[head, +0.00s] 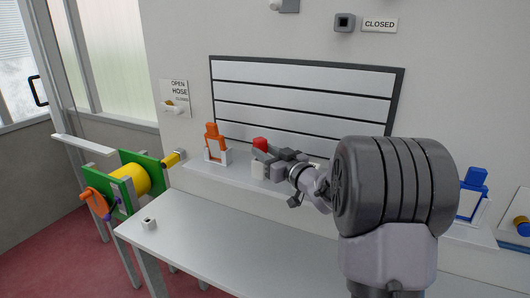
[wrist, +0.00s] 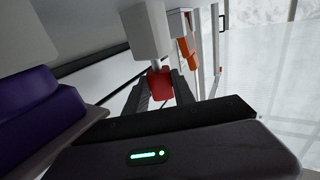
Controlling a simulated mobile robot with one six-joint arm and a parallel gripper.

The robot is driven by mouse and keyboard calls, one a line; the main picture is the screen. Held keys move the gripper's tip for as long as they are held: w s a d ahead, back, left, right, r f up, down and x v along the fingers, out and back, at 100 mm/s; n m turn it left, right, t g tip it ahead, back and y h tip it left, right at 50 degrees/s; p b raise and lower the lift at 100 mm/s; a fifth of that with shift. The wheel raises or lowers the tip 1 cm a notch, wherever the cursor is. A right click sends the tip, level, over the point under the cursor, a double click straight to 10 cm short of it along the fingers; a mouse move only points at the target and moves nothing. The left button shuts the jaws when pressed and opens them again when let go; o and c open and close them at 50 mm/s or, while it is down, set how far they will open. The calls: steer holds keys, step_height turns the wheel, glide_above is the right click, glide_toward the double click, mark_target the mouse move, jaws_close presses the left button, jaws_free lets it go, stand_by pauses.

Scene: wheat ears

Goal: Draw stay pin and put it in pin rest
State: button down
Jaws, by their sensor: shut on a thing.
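My gripper (head: 264,156) is shut on a red block-shaped head (head: 260,144), which I take to be the stay pin's. In the wrist view the red head (wrist: 159,84) sits between my two dark fingers. A short bright metal shaft (wrist: 156,69) shows between the red head and a pale grey block (wrist: 146,32). That block also shows in the head view, under the red head, on the ledge (head: 257,168). I cannot tell how deep the shaft sits in the block. A small white block with a dark top (head: 148,223) stands on the table; I cannot tell whether it is the pin rest.
An orange piece stands in a white holder (head: 218,156) left of my gripper, and a blue one (head: 472,195) stands far right. A slatted panel (head: 300,95) is on the wall behind. A green and yellow reel (head: 128,182) is at left. The table (head: 215,240) is mostly clear.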

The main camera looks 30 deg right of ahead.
steer(key=shift+f, duration=0.2)
steer(key=c, duration=1)
jaws_free()
steer(key=shift+o, duration=0.2)
steer(key=s+d+p, duration=0.2)
steer(key=s, duration=1.5)
steer(key=shift+s+d, duration=0.2)
steer(key=shift+r, duration=0.1)
